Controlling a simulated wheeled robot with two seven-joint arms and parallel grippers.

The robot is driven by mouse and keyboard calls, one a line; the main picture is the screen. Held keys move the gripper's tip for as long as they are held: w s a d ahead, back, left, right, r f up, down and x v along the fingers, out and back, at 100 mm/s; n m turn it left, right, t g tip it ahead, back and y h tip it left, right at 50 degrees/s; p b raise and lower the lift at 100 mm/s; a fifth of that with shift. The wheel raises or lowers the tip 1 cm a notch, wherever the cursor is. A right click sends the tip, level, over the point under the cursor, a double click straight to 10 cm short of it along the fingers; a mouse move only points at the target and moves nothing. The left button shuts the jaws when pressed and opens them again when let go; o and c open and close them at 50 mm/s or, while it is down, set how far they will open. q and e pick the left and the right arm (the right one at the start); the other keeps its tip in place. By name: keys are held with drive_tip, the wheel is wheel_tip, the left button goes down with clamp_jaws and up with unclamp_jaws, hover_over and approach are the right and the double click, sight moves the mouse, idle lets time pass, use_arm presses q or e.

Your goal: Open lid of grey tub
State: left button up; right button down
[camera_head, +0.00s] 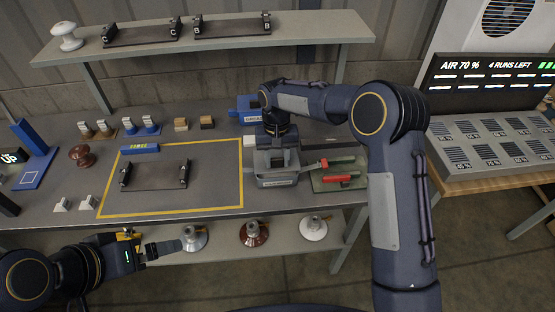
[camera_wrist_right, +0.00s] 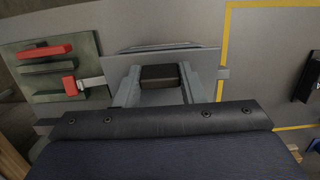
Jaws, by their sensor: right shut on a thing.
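The grey tub (camera_head: 277,183) stands on the bench near its right end, with a label on its front. My right gripper (camera_head: 276,148) comes down over it from above and hides part of its top. In the right wrist view, my right gripper's two grey fingers (camera_wrist_right: 160,84) are shut on a dark block-shaped handle (camera_wrist_right: 158,76), in front of a grey lid plate (camera_wrist_right: 180,60). I cannot tell whether the lid is raised off the tub. My left gripper (camera_head: 168,247) is at the bench's front edge, away from the tub; its jaw opening is unclear.
A green board with red handles (camera_head: 340,180) lies close to the tub's right. A blue box (camera_head: 245,108) stands behind it. A yellow outlined area (camera_head: 215,165) with a dark rack (camera_head: 153,175) is to the left. Insulators (camera_head: 253,233) stand on the lower shelf.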

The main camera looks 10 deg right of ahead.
drive_tip(key=shift+w+r+p, duration=0.65)
drive_tip(key=shift+w+r, duration=0.4)
drive_tip(key=shift+w, duration=0.15)
idle(0.8)
